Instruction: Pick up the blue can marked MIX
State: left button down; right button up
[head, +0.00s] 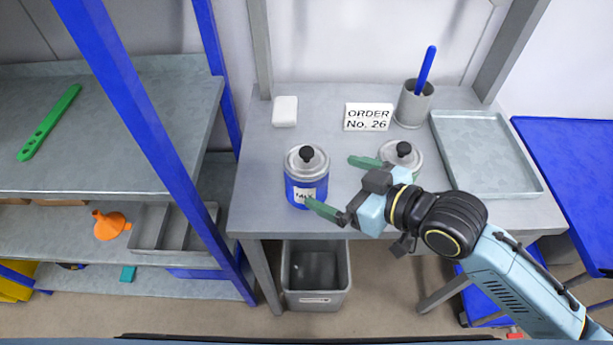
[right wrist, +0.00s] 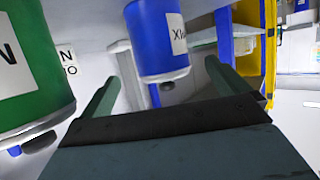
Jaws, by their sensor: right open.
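The blue can (head: 293,190) marked MIX, with a grey lid and black knob, stands upright on the grey workbench (head: 262,150). My right gripper (head: 337,184) is open and empty to the right of the can, its fingers pointing left. The lower fingertip overlaps the can's right edge in the head view; I cannot tell if it touches. In the right wrist view, seen upside down, the blue can (right wrist: 158,45) shows ahead between the two open green fingers. My left gripper is not in view.
A green can (right wrist: 30,70), its grey lid (head: 404,155) showing behind my right gripper, stands close by. An order sign (head: 368,117), a cup (head: 413,105) with a blue stick, a white block (head: 285,111) and a tray (head: 485,150) are on the bench. A blue post (head: 150,130) rises left.

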aim_at(307, 169)
jog(key=shift+x, duration=0.85)
jog(key=shift+w+a+f, duration=0.2)
jog(key=shift+w, duration=0.15)
jog(key=shift+w+a, duration=0.1)
jog(key=shift+a, duration=0.05)
jog(key=x, duration=0.4)
jog(key=shift+a+r, duration=0.15)
jog(key=shift+a, duration=0.15)
jog(key=shift+w+a, duration=0.2)
jog(key=shift+a, duration=0.1)
jog(key=shift+c, duration=0.9)
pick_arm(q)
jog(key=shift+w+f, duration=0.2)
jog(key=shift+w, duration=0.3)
pick_arm(e)
jog(key=shift+w, duration=0.1)
jog(key=c, duration=1.2)
